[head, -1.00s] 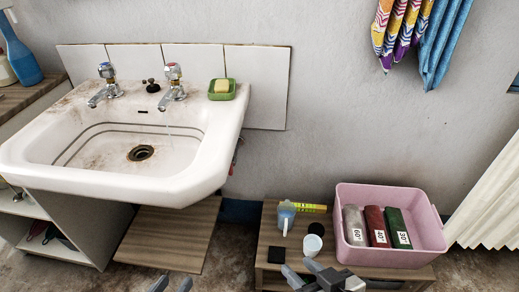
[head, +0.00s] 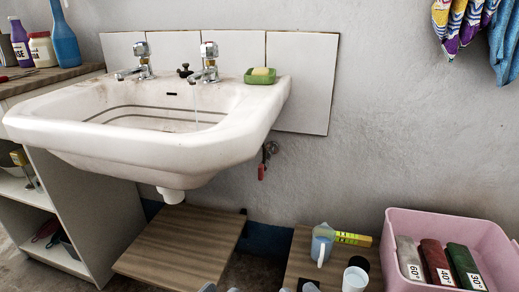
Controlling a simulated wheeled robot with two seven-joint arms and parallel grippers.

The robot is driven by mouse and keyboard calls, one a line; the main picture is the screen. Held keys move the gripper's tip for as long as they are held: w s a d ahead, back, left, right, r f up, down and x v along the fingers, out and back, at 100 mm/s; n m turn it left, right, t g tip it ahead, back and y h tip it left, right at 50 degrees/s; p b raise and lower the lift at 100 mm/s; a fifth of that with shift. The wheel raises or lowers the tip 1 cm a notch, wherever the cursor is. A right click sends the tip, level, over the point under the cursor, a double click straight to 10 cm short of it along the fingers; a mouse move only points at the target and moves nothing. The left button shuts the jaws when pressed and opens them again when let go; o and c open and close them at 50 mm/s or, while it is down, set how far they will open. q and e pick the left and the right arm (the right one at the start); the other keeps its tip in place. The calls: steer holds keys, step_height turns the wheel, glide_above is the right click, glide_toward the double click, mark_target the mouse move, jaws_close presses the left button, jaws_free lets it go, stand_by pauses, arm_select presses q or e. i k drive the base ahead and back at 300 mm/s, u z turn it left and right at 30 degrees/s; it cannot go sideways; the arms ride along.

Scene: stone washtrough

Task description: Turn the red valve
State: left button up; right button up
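The red valve (head: 262,171) is a small red handle on a metal fitting (head: 269,149) on the wall, below the right end of the sink. The handle hangs down from the fitting. My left gripper (head: 220,289) shows only as two grey fingertips at the bottom edge, apart, with nothing visible between them. It is well below the valve and not touching it. My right gripper (head: 297,290) barely shows at the bottom edge, near a black square on the low table; its opening is cut off.
The white sink (head: 190,150) overhangs above left of the valve; water runs from its right tap (head: 208,62). A wooden board (head: 180,245) lies below. The wall right of the valve is clear.

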mark_target(261, 168)
steer(key=u, duration=2.1)
steer(key=i, duration=1.35)
steer(key=z, duration=2.15)
